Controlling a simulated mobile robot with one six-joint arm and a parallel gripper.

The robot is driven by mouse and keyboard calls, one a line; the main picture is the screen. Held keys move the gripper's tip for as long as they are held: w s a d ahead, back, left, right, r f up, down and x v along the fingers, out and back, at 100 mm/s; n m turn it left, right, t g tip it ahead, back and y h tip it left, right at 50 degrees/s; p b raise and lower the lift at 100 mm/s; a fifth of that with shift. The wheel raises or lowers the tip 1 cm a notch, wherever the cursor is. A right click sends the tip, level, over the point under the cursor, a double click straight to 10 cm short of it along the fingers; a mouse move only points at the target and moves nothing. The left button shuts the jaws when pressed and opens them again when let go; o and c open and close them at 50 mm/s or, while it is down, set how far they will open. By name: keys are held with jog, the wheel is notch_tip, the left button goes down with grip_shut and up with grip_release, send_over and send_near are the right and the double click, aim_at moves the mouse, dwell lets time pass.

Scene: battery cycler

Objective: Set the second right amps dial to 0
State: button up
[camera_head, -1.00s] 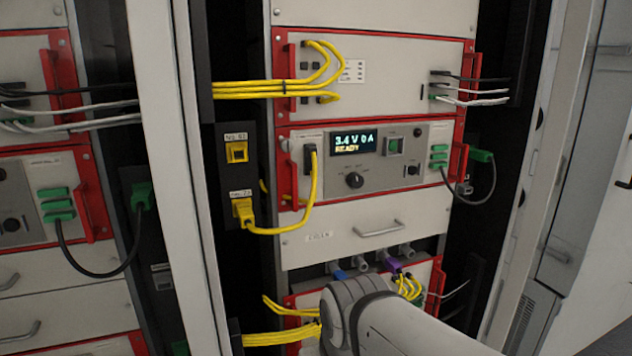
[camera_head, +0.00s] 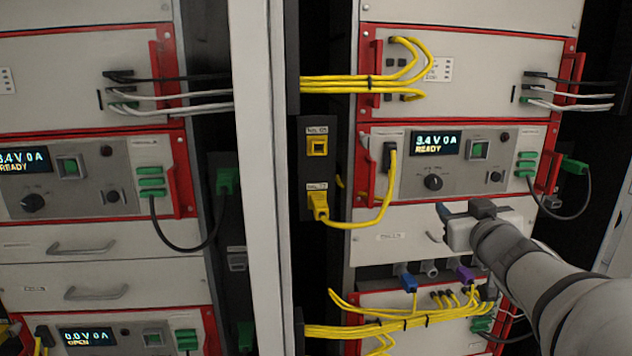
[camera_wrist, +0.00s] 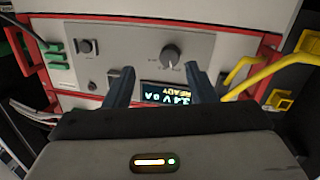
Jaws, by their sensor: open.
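In the right rack, a unit with a lit display (camera_head: 441,144) reads 3.4 V 0 A READY. Below the display is a black dial (camera_head: 433,182) with small printed marks, too small to read. The dial also shows in the wrist view (camera_wrist: 172,54), where the unit appears upside down. My gripper (camera_head: 443,212) is in front of the drawer panel just below this unit. In the wrist view my gripper (camera_wrist: 158,72) is open and empty, its two fingers apart, with the dial beyond and between them and the display nearer. It appears clear of the dial.
Yellow cables (camera_head: 375,205) loop left of the dial. Green connectors (camera_head: 525,165) and a black cable are at the right. A drawer handle (camera_head: 433,237) sits below. A white rack post (camera_head: 262,180) separates a similar left rack, whose display (camera_head: 24,162) also reads READY.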

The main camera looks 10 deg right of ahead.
aim_at(437, 184)
jog(key=shift+n+t+y, duration=0.4)
jog(key=shift+n+y, duration=0.3)
jog(key=shift+y, duration=0.2)
jog(key=w, duration=0.2)
jog(key=w+r, duration=0.1)
jog(key=w, duration=0.4)
jog(key=shift+w+a+r, duration=0.15)
jog(key=shift+w+a, duration=0.05)
jog(key=shift+w, duration=0.2)
jog(key=shift+c, duration=0.3)
jog(key=c, duration=0.9)
